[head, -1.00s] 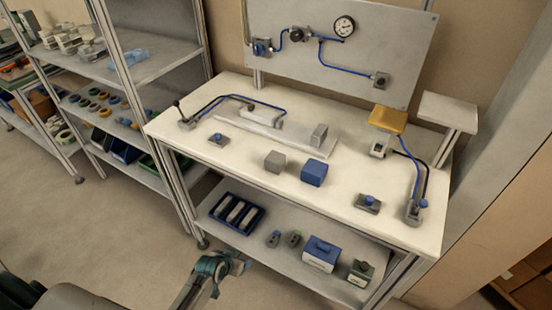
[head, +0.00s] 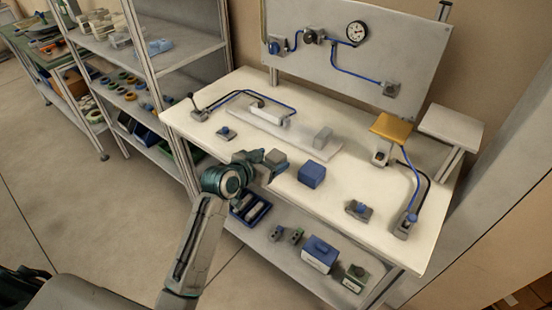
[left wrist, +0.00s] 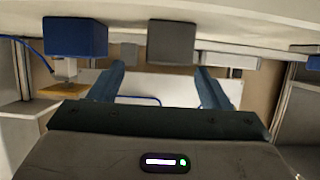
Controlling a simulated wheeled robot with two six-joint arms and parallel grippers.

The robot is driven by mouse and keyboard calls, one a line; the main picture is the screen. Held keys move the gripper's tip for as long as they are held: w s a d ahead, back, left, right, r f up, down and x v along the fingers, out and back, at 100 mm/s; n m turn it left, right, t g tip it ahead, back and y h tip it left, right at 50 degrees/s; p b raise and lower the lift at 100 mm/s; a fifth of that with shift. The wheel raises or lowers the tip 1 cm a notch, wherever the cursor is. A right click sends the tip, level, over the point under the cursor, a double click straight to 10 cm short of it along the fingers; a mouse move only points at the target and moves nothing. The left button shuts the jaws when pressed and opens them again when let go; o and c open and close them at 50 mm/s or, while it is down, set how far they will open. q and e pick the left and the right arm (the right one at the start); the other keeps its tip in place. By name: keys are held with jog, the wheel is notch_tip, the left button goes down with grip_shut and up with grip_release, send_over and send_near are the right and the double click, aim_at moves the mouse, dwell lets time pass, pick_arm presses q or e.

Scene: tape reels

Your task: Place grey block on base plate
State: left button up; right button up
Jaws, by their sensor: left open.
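The grey block (head: 276,158) stands on the white table near its front edge, left of a blue block (head: 312,175). The pale base plate (head: 288,137) lies behind them, with a white bar (head: 268,112) and a lighter grey block (head: 322,138) on it. My left gripper (head: 264,166) is at the table's front edge, close to the grey block. In the left wrist view, which is upside down, the open fingers (left wrist: 160,85) point toward the grey block (left wrist: 171,42), with nothing between them. The blue block (left wrist: 75,37) is to its left. My right gripper is not in view.
A lever with a blue hose (head: 200,115) and a small blue-knobbed part (head: 226,133) are at the table's left. A yellow-topped stand (head: 390,127) and blue-knobbed fittings (head: 359,209) are at the right. A lower shelf holds a blue tray (head: 252,210).

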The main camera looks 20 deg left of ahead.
aim_at(279, 155)
pick_arm(q)
jog(key=shift+w+d+f, duration=0.2)
jog(key=shift+w+f, duration=0.05)
jog(key=shift+w, duration=0.3)
jog(key=shift+w+f+p, duration=0.15)
jog(key=shift+w+p, duration=0.2)
jog(key=shift+p, duration=0.05)
jog(key=x, duration=0.1)
jog(key=p+x, duration=0.1)
jog(key=x, duration=0.1)
jog(key=shift+w+a+f, duration=0.1)
jog(key=shift+a+f, duration=0.15)
jog(key=shift+w+d+f, duration=0.2)
jog(key=shift+w+f, duration=0.15)
jog(key=shift+w, duration=0.1)
jog(key=shift+s, duration=0.1)
jog(key=c, duration=0.6)
jog(key=shift+r, duration=0.1)
jog(key=c, duration=0.6)
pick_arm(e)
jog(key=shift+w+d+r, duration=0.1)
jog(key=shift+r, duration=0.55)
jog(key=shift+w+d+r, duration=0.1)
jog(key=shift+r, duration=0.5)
